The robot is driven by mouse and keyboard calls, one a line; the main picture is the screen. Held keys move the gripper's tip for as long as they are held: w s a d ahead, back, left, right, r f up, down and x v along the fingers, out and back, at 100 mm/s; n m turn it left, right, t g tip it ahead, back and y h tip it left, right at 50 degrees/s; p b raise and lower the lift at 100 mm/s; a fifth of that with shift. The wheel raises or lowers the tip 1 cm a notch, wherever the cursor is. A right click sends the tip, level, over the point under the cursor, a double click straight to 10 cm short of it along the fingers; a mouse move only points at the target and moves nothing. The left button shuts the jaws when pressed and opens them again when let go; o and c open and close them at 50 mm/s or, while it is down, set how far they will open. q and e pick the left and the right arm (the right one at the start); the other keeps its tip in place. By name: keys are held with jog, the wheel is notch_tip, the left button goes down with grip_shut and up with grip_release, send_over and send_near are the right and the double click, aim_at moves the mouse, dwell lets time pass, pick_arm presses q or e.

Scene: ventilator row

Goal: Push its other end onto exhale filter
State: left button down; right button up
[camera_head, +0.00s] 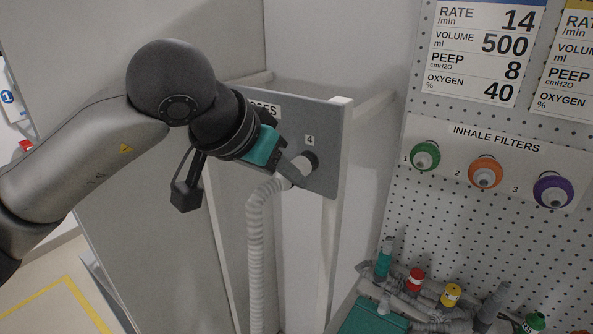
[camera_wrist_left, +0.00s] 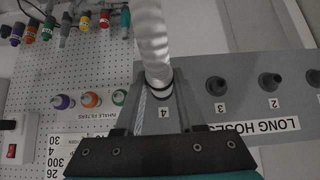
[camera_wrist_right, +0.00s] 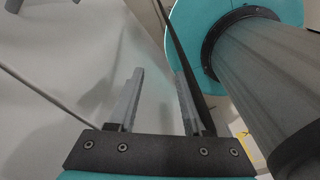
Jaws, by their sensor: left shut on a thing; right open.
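A pale corrugated hose (camera_head: 256,245) hangs down from the grey hose panel (camera_head: 326,125), beside peg 4 (camera_head: 310,160). My left gripper (camera_head: 295,172) is shut on the hose's upper end, close in front of that peg; whether the end still sits on the peg I cannot tell. In the left wrist view the hose (camera_wrist_left: 152,40) runs up out of the picture from between the fingers. Its other end is hidden. No filter labelled exhale shows. My right gripper (camera_wrist_right: 160,90) is open and empty in the right wrist view.
Green, orange and purple inhale filters (camera_head: 485,173) sit on the perforated wall at the right. Below are grey fittings with teal, red and yellow (camera_head: 450,294) parts and a teal box (camera_head: 372,318). Further hose pegs (camera_wrist_left: 270,80) show in the left wrist view.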

pick_arm(q)
jog(key=shift+s+a+b, duration=0.4)
jog(key=shift+s+a, duration=0.2)
jog(key=shift+s, duration=0.25)
jog(key=shift+s+a+b, duration=0.4)
jog(key=shift+s+a, duration=0.2)
jog(key=shift+s, duration=0.2)
